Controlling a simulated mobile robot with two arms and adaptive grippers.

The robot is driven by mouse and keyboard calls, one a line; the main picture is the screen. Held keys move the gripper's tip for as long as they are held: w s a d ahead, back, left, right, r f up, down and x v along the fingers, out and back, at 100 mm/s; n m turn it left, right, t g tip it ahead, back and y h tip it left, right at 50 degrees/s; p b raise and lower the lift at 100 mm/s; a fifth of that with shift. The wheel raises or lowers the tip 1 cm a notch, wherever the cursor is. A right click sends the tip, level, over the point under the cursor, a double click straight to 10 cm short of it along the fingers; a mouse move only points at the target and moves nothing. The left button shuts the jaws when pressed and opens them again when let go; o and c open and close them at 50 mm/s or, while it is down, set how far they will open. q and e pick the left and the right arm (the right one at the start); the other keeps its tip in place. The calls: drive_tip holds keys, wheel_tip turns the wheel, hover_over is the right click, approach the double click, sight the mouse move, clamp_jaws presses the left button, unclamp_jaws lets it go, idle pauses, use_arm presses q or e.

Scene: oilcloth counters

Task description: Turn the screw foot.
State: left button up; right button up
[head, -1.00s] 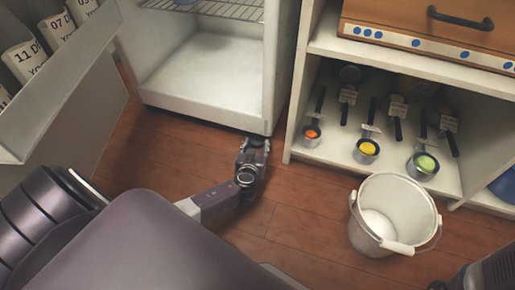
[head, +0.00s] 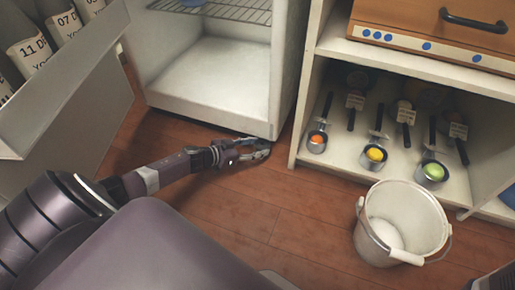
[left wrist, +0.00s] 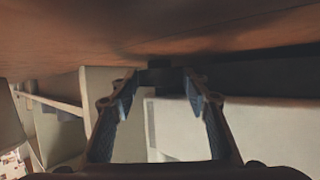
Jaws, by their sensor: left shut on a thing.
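The open white fridge (head: 205,112) stands on the wood floor, its front right bottom corner nearest my left gripper (head: 264,150). In the head view that gripper lies low at this corner, coming in from the left. In the left wrist view my left gripper (left wrist: 160,78) has its two fingers on either side of a small dark screw foot (left wrist: 158,76) and is shut on it. The foot is in shadow, and in the head view I cannot make it out under the corner. My right gripper is not in view.
A white bucket (head: 367,225) stands on the floor at the right. An open shelf unit (head: 315,155) beside the fridge holds several small pans. The open fridge door (head: 70,90) with bottles is at the left. Bare floor (head: 270,215) lies in front.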

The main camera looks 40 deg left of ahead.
use_arm(q)
drive_tip(key=shift+a+f+m+h, duration=0.1)
drive_tip(key=shift+a+m+h, duration=0.1)
drive_tip(key=shift+m+h, duration=0.25)
drive_tip(key=o, duration=1.2)
drive_tip(key=shift+c, duration=0.2)
drive_tip(key=shift+d, duration=0.1)
drive_tip(key=shift+d, duration=0.1)
